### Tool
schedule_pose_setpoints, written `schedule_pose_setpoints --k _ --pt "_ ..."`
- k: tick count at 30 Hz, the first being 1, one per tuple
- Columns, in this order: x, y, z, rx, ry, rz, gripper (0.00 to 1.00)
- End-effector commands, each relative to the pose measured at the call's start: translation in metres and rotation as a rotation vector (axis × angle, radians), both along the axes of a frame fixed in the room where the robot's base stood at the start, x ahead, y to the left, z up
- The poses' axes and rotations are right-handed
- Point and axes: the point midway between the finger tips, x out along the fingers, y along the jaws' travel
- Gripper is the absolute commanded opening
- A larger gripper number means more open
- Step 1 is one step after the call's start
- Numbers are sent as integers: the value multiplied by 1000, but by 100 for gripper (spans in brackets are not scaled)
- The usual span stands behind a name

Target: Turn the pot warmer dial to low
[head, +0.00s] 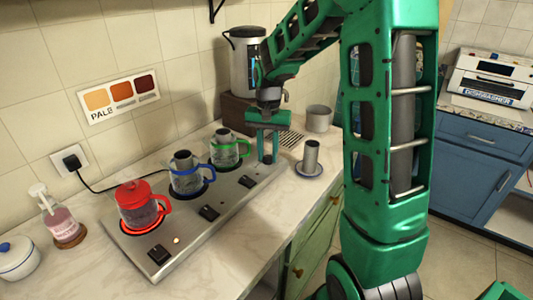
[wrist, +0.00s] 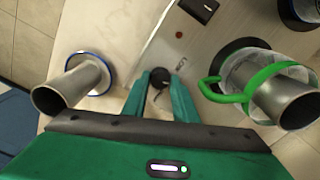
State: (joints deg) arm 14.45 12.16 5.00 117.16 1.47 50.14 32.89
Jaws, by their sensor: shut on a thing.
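The pot warmer is a long metal plate (head: 222,208) on the counter, bearing three glass pots. Its round dark dial (wrist: 158,77) is at the right end, between my fingertips in the wrist view. My gripper (head: 267,158) points down there and is shut on the dial; it also shows in the wrist view (wrist: 160,80). The pot with the red lid (head: 141,205) sits on a red-glowing ring. The blue-handled pot (head: 187,176) and green-handled pot (head: 229,149) stand further along.
The green-handled pot (wrist: 262,94) is close to the right of my fingers in the wrist view. A metal cup (head: 311,157) stands on a blue-rimmed saucer (head: 309,172) to the other side. Black rocker switches (head: 209,212) line the plate's front.

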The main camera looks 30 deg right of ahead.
Motion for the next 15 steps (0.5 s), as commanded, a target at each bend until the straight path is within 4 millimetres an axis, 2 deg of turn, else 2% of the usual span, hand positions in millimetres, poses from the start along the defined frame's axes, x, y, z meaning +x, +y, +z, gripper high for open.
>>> schedule_pose_setpoints --k 15 --pt "4 2 2 -1 -12 483 3"
